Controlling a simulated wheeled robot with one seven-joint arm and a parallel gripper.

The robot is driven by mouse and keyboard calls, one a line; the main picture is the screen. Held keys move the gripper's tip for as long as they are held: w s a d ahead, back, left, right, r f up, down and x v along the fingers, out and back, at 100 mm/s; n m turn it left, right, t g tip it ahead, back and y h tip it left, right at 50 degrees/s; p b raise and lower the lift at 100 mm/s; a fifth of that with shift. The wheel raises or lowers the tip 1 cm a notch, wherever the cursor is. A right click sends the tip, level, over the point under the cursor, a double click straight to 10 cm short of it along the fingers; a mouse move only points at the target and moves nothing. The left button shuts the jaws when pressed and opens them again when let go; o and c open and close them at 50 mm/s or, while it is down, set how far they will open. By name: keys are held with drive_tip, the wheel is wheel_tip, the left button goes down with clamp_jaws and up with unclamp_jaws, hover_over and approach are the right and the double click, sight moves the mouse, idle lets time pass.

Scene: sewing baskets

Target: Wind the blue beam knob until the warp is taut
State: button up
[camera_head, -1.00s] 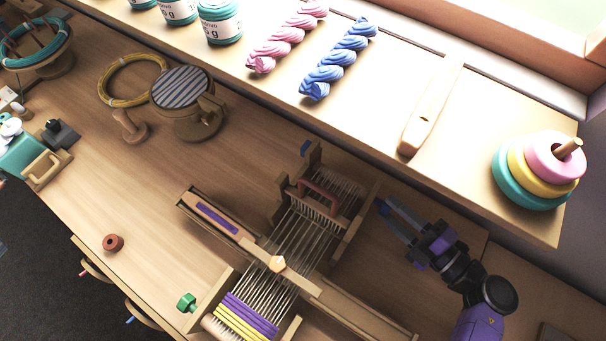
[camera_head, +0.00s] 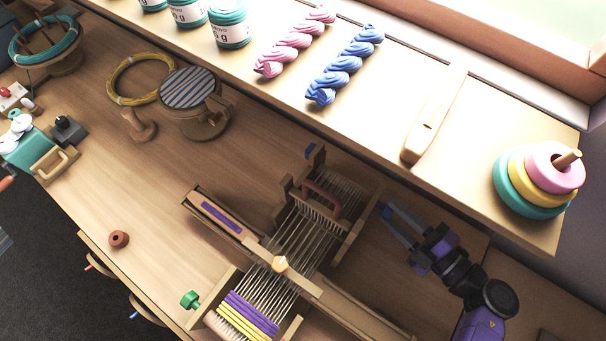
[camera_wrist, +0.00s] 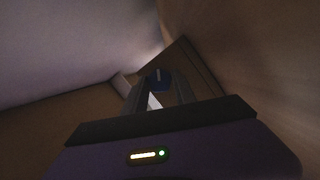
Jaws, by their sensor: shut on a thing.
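The small loom stands on the bench in the head view, its pale warp (camera_head: 302,232) running between the far beam and the near cloth end. The blue beam knob (camera_head: 386,211) is at the far beam's right end, mostly covered by my fingers. In the wrist view the blue knob (camera_wrist: 160,77) shows a pale mark between the fingertips. My gripper (camera_head: 388,214) reaches in from the right and is shut on the knob. I cannot tell how taut the warp is.
A long wooden shuttle (camera_head: 435,115), yarn skeins and a ring stack (camera_head: 540,180) lie on the raised shelf (camera_head: 470,185) close behind my gripper. A green knob (camera_head: 190,299) is at the loom's near left.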

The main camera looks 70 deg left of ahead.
drive_tip(key=shift+m+p, duration=0.6)
drive_tip(key=shift+p, duration=0.1)
idle(0.6)
drive_tip(key=o, duration=0.9)
drive_tip(key=shift+o, duration=0.2)
drive_tip(key=shift+w+d, duration=0.1)
drive_tip(key=shift+w+d+b, duration=0.5)
drive_tip(key=shift+w+d, duration=0.4)
drive_tip(key=shift+d, duration=0.25)
drive_tip(key=shift+w+d+b, duration=0.45)
drive_tip(key=shift+w+d, duration=0.4)
drive_tip(key=shift+d, duration=0.3)
